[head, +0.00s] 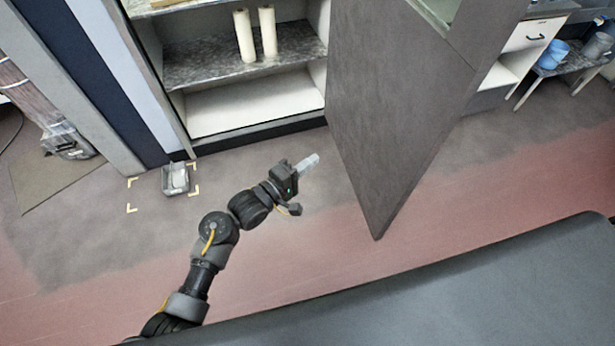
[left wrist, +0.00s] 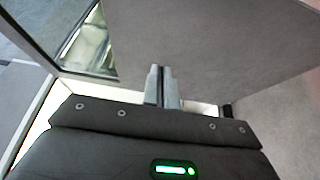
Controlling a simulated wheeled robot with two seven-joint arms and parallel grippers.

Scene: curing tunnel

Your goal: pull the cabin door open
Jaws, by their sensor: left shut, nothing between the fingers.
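The cabin door (head: 400,100) is a large grey-brown panel with a window near its top. It stands swung out from the cabin, and the shelves behind it are exposed. My left gripper (head: 312,160) is at the end of my outstretched arm, left of the door's near part and apart from it in the head view. Its fingers are shut with nothing between them. In the left wrist view, the closed fingertips (left wrist: 163,70) show in front of the door panel (left wrist: 220,45); contact cannot be told. No handle is visible. My right gripper is out of view.
The cabin's shelf (head: 205,65) holds two pale cylinders (head: 255,33). A small tray (head: 175,179) sits on the floor between yellow corner marks. A low table (head: 562,68) with a blue container stands at upper right.

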